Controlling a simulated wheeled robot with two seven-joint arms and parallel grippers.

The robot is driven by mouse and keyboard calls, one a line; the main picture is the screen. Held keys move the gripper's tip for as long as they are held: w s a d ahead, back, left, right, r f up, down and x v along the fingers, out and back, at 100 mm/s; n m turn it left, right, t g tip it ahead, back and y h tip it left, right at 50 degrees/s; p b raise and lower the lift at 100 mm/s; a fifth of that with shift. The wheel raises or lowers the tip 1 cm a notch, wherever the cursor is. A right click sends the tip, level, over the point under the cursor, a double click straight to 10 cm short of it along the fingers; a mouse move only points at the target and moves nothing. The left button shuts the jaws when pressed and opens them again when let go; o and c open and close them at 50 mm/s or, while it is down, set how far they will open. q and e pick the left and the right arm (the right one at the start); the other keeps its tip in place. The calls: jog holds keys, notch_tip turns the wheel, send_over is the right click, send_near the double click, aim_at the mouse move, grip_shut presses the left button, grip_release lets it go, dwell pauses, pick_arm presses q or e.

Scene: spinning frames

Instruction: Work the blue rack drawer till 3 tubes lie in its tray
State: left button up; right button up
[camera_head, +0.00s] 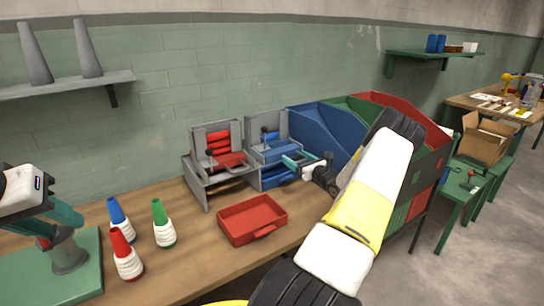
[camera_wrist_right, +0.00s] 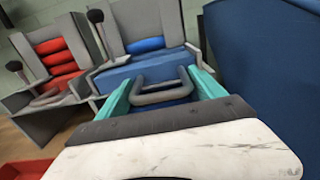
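The blue rack (camera_head: 268,128) stands against the wall, right of the red rack. In the right wrist view one blue tube (camera_wrist_right: 146,45) shows in its upper slot. The blue drawer front (camera_wrist_right: 140,70) lies below, with a grey U-shaped handle (camera_wrist_right: 160,92). How many tubes lie in the drawer's tray is hidden. My right gripper (camera_head: 297,162) is at the drawer; its teal fingers (camera_wrist_right: 162,93) are apart, one on each side of the handle. My left gripper (camera_head: 62,214) is at far left, above a green base; its finger gap is unclear.
The red rack (camera_head: 218,135) stands close on the left, holding several red tubes. A red tray (camera_head: 240,232) lies in front. Blue, red and green cones (camera_head: 163,226) stand at left.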

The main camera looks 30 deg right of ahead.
jog(key=s+d, duration=0.1)
jog(key=s, duration=0.7)
dwell(0.9)
jog(key=shift+s+d+r, duration=0.1)
jog(key=shift+s+d, duration=0.05)
jog(key=c, duration=0.4)
jog(key=shift+g+h, duration=0.3)
jog(key=shift+g, duration=0.6)
jog(key=s+r, duration=0.1)
jog(key=s, duration=0.2)
jog(key=s+r, duration=0.1)
jog(key=s, duration=0.3)
jog(key=s+d+r, duration=0.1)
jog(key=s, duration=0.2)
jog(key=shift+s+r, duration=0.1)
jog(key=shift+s, duration=0.15)
grip_shut()
send_near(302, 161)
jog(key=w, duration=0.4)
jog(key=w+a+f, duration=0.1)
jog(key=w, duration=0.1)
jog(key=shift+w+f, duration=0.1)
jog(key=shift+w, duration=0.3)
